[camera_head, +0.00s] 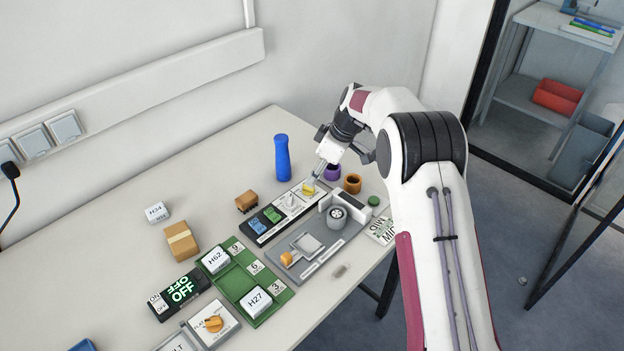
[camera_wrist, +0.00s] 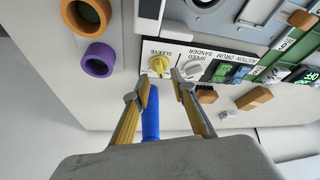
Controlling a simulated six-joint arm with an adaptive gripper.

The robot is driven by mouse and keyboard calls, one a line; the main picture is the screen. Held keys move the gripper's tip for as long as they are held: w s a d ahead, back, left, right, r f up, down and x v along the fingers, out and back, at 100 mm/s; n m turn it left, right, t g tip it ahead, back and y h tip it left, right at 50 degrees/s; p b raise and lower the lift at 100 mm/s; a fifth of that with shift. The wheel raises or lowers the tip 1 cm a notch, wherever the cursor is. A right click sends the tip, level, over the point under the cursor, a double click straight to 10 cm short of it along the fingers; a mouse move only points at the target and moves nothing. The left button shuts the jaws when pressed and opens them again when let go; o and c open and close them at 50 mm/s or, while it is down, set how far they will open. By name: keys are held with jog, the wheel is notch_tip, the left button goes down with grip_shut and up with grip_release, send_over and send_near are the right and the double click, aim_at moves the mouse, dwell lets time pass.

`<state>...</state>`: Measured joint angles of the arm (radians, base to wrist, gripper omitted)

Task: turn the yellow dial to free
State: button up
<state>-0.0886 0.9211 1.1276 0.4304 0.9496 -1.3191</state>
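The yellow dial (camera_head: 308,189) sits at the right end of a black-and-white control panel, and it also shows in the wrist view (camera_wrist: 158,66) beside the printed word SLEEVE. A white dial (camera_wrist: 190,70) marked SPEED is beside it. My gripper (camera_head: 315,183) is just above the yellow dial in the head view. In the wrist view my gripper (camera_wrist: 163,84) is open and empty, its two fingers apart. The yellow dial shows just beyond the gap, nearer the left finger. I cannot tell whether a finger touches it. The small lettering around the dial is not readable.
A blue upright cylinder (camera_head: 282,158) stands close behind the panel. Purple (camera_wrist: 98,60) and orange (camera_wrist: 86,15) rings are to the side. A grey machine plate (camera_head: 318,245) and a green tray (camera_head: 270,310) lie in front.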

jog(key=s+d+r, duration=0.1)
jog(key=s+d, duration=0.3)
jog(key=d, duration=0.7)
jog(key=shift+s+d, duration=0.25)
jog(key=shift+s, duration=0.1)
jog(key=shift+o, duration=0.4)
